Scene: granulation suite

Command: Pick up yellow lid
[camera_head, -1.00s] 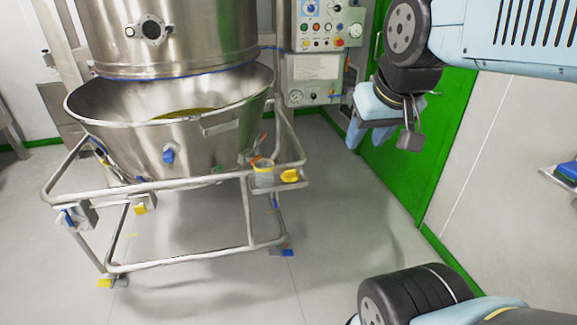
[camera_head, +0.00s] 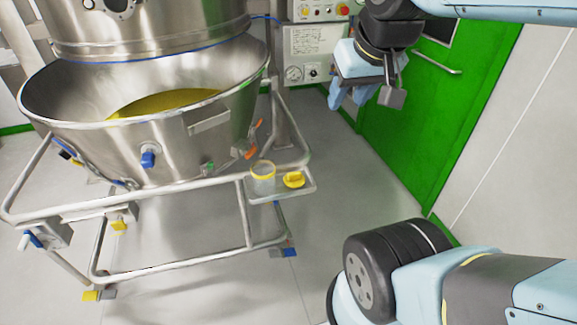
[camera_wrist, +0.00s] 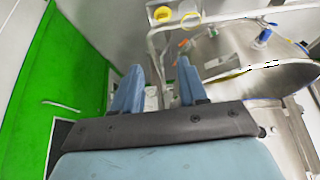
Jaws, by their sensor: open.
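The yellow lid (camera_head: 294,180) lies on a small metal tray (camera_head: 268,196) fixed to the cart's frame, to the right of a clear jar (camera_head: 263,178) with a yellow rim. In the wrist view the lid (camera_wrist: 162,14) is near the top edge, beyond my fingertips, beside the jar (camera_wrist: 191,18). My gripper (camera_head: 348,98) is open and empty, above and to the right of the tray in the head view. Its two blue fingers also show in the wrist view (camera_wrist: 160,68), apart from the lid.
A large steel bowl (camera_head: 150,148) holding yellow material stands in a tubular cart frame (camera_head: 172,188) left of the tray. An orange-handled valve (camera_head: 248,149) sits close behind the jar. A green door (camera_head: 425,125) is at the right. The floor right of the cart is clear.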

